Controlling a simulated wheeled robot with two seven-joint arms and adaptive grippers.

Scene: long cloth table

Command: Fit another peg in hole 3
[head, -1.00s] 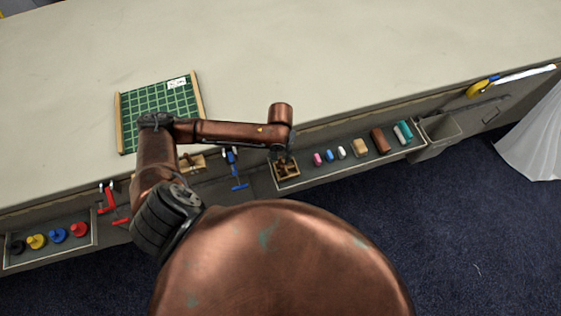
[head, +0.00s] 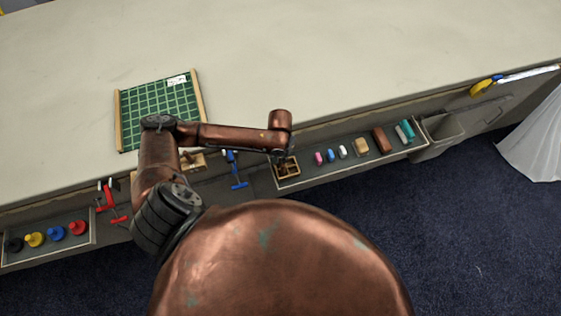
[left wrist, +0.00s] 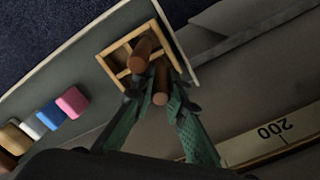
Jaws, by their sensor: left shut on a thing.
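My left gripper (head: 281,156) is by the small wooden box (head: 289,171) at the left end of the right tray. In the left wrist view its green fingers (left wrist: 160,92) are shut on a brown peg (left wrist: 160,80), beside the box's edge. Another brown peg (left wrist: 139,55) is in the divided wooden box (left wrist: 112,55). A small wooden block (head: 194,162) sits at the table's front edge behind my arm, partly hidden; I cannot tell whether it has the holes, and no hole 3 can be made out. My right gripper is not in view.
The tray (head: 315,180) also holds several coloured blocks, including a pink one (head: 319,158). Blue-handled (head: 236,172) and red-handled (head: 110,200) tools hang left of it. A green gridded board (head: 160,110) lies on the table. The tabletop's middle is clear.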

